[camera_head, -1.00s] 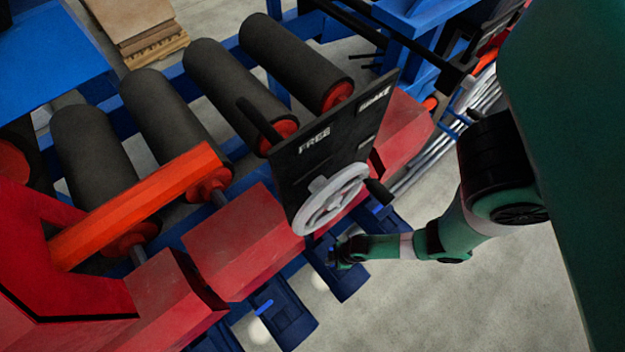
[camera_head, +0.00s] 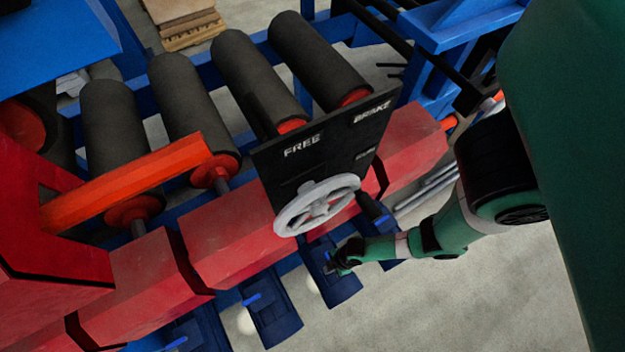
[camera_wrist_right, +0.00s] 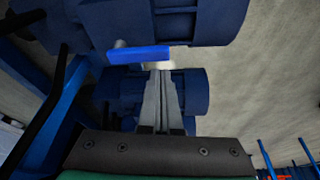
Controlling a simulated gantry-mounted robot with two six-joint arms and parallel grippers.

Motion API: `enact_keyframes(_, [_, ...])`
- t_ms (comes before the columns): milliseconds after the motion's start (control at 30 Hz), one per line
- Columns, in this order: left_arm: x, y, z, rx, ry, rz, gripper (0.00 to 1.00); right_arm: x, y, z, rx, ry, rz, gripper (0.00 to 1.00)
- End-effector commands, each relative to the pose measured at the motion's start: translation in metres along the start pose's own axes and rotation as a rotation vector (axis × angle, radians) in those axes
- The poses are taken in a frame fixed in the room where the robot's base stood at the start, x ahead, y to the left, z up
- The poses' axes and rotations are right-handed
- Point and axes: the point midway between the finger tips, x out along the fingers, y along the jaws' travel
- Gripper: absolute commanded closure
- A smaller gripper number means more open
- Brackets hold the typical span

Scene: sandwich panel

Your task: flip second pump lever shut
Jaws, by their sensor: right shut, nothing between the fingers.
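A row of dark blue pumps sits below the red beam. My right gripper (camera_head: 336,266) is at one of these pumps (camera_head: 343,292), just below the white handwheel. In the right wrist view, the fingers (camera_wrist_right: 159,72) are shut and empty. Their tips are close to a bright blue lever (camera_wrist_right: 140,54) that lies nearly level across them; I cannot tell whether they touch. Another pump (camera_head: 280,328) further left has a small blue lever (camera_head: 252,298), and a third lever (camera_head: 177,343) shows at the lower left. Which pump counts as second is not marked. My left gripper is not in view.
The white handwheel (camera_head: 317,205) and the black FREE/BRAKE panel (camera_head: 325,150) stand just above my right gripper. The red beam (camera_head: 225,235) and dark rollers (camera_head: 190,110) lie behind. Grey floor (camera_head: 470,310) is open at the lower right.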

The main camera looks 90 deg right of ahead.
Motion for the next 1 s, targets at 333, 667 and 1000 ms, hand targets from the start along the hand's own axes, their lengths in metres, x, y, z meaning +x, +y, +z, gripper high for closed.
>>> enact_keyframes(333, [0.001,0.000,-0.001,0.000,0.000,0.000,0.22,0.000,-0.004,-0.002,0.001,0.003,0.000,1.00])
enact_keyframes(667, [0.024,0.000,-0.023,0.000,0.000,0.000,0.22,-0.033,-0.004,-0.007,0.001,0.002,-0.001,1.00])
enact_keyframes(1000, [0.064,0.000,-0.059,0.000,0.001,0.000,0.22,-0.091,-0.002,-0.016,-0.016,0.003,-0.006,1.00])
